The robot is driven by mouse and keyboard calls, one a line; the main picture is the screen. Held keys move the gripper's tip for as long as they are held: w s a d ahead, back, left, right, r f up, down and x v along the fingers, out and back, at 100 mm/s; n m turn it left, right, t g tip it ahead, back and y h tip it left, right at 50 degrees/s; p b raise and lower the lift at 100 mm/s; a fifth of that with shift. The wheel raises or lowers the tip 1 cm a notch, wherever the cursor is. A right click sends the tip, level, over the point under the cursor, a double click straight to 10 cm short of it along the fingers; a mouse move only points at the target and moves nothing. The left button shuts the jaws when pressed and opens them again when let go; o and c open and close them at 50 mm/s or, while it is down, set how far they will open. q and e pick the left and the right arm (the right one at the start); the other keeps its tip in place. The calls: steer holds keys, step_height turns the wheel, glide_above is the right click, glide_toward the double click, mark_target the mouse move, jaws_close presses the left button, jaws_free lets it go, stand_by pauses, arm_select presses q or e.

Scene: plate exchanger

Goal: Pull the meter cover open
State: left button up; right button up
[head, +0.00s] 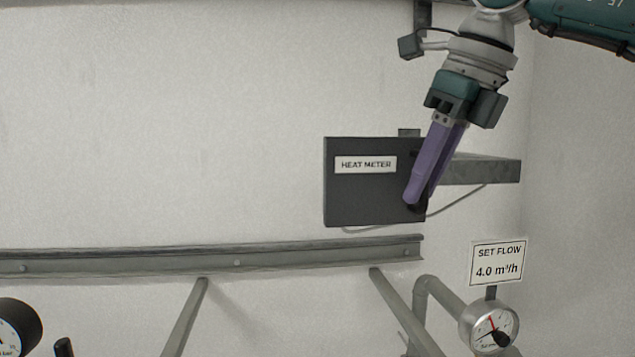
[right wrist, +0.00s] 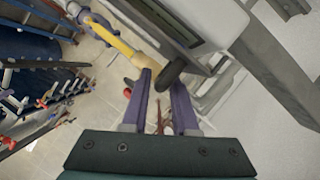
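The meter cover (head: 365,196) is a dark grey panel with a white HEAT METER label, mounted on the wall in the head view. It looks closed. My right gripper (head: 416,198), with purple fingers, reaches down to the cover's lower right edge. A dark knob-like handle (right wrist: 169,75) shows at the fingertips in the right wrist view. My right gripper's fingers (right wrist: 162,85) are apart there, with the handle close to the right finger and a gap to the left finger. The fingers partly hide the handle in the head view. My left gripper is not in view.
A grey bracket (head: 485,171) sticks out right of the cover. A metal rail (head: 210,260) runs along the wall below. A flow gauge (head: 489,328) with a SET FLOW sign (head: 497,262) stands lower right. The wall left of the cover is clear.

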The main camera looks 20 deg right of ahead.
jaws_close()
stand_by(1.4)
